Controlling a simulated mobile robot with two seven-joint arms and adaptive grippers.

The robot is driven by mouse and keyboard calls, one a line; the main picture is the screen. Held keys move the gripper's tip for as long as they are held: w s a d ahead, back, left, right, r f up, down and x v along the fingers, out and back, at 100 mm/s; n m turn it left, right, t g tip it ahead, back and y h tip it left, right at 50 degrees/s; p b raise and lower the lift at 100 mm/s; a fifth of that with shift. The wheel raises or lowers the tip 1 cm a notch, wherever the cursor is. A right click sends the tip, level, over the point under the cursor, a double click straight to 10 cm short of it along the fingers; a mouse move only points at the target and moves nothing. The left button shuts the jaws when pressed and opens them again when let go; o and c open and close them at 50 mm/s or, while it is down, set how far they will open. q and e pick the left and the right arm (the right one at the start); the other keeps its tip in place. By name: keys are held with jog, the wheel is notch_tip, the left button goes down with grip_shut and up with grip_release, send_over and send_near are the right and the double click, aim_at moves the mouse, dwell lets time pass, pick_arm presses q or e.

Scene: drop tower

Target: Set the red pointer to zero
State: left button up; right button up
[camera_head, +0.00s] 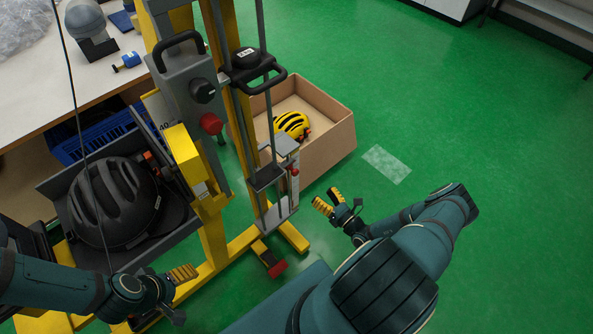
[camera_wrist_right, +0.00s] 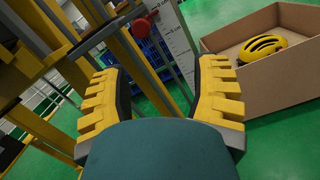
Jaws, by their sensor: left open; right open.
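The red pointer (camera_head: 295,171) is a small red knob beside a white scale strip (camera_head: 292,192) low on the yellow drop tower (camera_head: 215,235). In the right wrist view a red knob (camera_wrist_right: 142,26) shows left of the scale (camera_wrist_right: 177,42), whose marks end in "cm"; I cannot tell which mark the pointer is at. My right gripper (camera_head: 329,200) is open and empty, right of and slightly below the pointer, apart from it. Its two yellow-padded fingers frame the scale in the wrist view (camera_wrist_right: 160,70). My left gripper (camera_head: 181,293) is open and empty near the tower's base.
A cardboard box (camera_head: 325,150) with a yellow helmet (camera_head: 292,124) stands behind the scale. A black helmet (camera_head: 112,203) sits in the tower's tray. A red knob (camera_head: 211,123) and a red-tipped foot (camera_head: 276,268) are nearby. Green floor at right is clear.

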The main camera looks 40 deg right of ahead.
aim_at(297, 174)
notch_tip(297, 174, up, 3)
jog(key=s+a+m+g+p, duration=0.1)
jog(key=a+m+p, duration=0.1)
jog(key=m, duration=1.2)
jog(key=w, duration=0.4)
jog(key=w+a, duration=0.1)
jog(key=w, duration=0.8)
jog(key=shift+w+a, duration=0.1)
jog(key=shift+a, duration=0.05)
pick_arm(q)
jog(key=shift+w+r, duration=0.2)
jog(key=shift+r, duration=0.35)
jog(key=shift+w+r, duration=0.2)
jog(key=shift+r, duration=0.3)
